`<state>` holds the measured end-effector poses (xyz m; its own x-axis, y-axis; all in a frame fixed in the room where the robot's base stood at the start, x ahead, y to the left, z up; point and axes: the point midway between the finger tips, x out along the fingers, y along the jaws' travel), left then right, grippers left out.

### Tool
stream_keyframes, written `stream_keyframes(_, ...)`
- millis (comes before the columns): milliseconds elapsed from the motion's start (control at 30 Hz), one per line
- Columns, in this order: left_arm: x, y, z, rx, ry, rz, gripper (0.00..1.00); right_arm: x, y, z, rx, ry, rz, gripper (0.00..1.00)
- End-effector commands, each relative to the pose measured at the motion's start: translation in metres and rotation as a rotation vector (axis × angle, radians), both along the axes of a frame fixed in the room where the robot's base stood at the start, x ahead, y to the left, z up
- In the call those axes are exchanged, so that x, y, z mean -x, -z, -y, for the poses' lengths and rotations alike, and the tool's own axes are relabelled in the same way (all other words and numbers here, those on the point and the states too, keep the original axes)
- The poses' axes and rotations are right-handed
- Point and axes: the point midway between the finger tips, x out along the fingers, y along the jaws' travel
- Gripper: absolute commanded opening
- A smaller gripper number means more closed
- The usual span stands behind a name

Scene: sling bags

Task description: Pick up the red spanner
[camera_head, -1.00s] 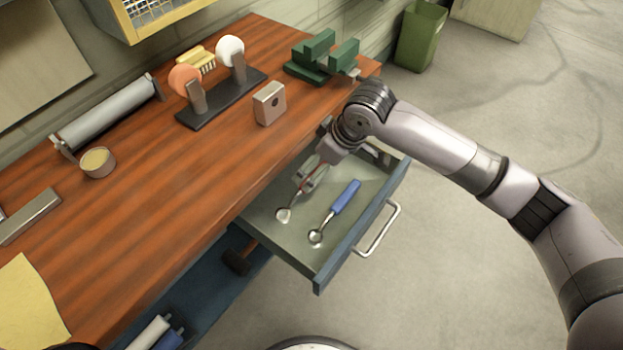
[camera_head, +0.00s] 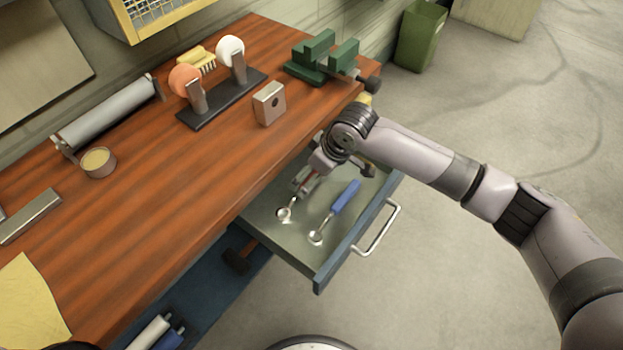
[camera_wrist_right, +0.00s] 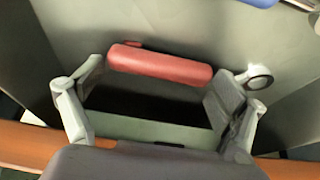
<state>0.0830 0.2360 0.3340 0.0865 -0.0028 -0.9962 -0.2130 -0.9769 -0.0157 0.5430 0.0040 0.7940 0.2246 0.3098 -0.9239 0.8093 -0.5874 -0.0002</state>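The red spanner lies in the open drawer (camera_head: 300,262). In the head view its shiny ring end (camera_head: 285,214) shows, with most of its handle hidden by my right gripper (camera_head: 303,183). In the right wrist view its red handle (camera_wrist_right: 160,64) lies crosswise just beyond my right gripper (camera_wrist_right: 160,85). The two fingers are wide apart, near the two ends of the handle, and nothing is held. I cannot tell whether they touch the spanner. My left gripper is not in view.
A blue-handled spanner (camera_head: 345,196) lies to the right in the same drawer. The drawer's front wall and handle (camera_head: 380,228) stand at the right, and the wooden bench (camera_head: 170,200) edge at the left. A green vise (camera_head: 320,58) stands behind.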

Motion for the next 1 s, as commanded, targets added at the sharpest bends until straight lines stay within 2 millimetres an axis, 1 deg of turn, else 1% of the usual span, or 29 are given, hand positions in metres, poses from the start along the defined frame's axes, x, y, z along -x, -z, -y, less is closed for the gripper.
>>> stream_keyframes(67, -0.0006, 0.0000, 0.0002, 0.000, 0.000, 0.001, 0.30, -0.0001, 0.0001, 0.0003, 0.001, 0.000, 0.001, 0.82)
stream_keyframes(667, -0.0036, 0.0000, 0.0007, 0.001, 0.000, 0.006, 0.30, 0.0009, 0.0021, 0.0009, 0.004, -0.001, -0.003, 0.43)
stream_keyframes(867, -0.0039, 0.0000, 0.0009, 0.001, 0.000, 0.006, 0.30, 0.0012, 0.0021, 0.0010, 0.004, -0.002, -0.002, 0.42)
stream_keyframes(1000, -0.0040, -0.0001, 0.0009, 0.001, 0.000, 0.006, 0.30, 0.0012, -0.0019, 0.0009, 0.005, -0.002, -0.003, 0.42)
